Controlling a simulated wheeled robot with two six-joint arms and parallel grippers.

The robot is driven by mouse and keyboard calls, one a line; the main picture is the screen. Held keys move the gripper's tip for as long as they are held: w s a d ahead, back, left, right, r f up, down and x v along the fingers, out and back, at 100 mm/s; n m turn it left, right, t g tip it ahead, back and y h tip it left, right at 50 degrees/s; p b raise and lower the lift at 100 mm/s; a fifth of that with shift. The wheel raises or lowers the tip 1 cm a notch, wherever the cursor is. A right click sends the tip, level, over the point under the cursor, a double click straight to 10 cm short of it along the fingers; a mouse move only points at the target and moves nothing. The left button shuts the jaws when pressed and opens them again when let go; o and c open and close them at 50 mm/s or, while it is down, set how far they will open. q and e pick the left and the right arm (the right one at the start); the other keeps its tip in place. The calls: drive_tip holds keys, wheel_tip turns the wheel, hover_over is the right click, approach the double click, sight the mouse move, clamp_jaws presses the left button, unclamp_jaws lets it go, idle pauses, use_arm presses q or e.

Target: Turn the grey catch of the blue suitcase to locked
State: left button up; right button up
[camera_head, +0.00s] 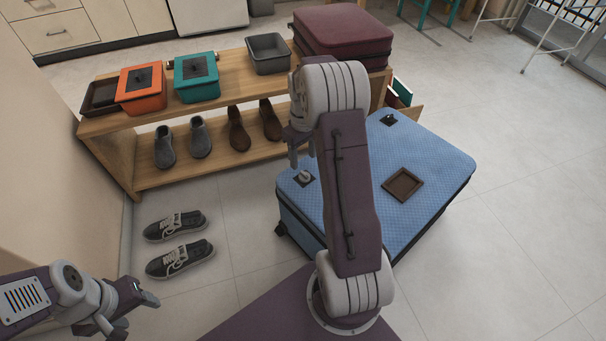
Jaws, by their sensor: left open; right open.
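The blue suitcase (440,165) lies flat on the floor, right of centre. A light grey catch (305,177) sits on a dark square plate near its left corner. Which way this catch is turned is too small to tell. A second, darker catch (389,117) sits on a similar plate near the far edge. My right gripper (300,157) is open, just above the grey catch in the picture; I cannot tell whether it touches it. My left gripper (135,311) is open and empty at the lower left, away from the suitcase.
A wooden shoe bench (225,88) behind holds an orange box (141,89), a teal box (196,76), a grey bin (268,53) and a maroon suitcase (342,30). Black sneakers (180,259) lie on the floor at left. Floor at right is clear.

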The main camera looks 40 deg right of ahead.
sight(303, 172)
wheel_tip(303, 172, down, 7)
drive_tip(key=b, duration=0.4)
drive_tip(key=shift+b, duration=0.35)
use_arm(q)
wheel_tip(303, 172, down, 6)
drive_tip(key=shift+r, duration=0.25)
use_arm(e)
drive_tip(key=shift+r, duration=0.1)
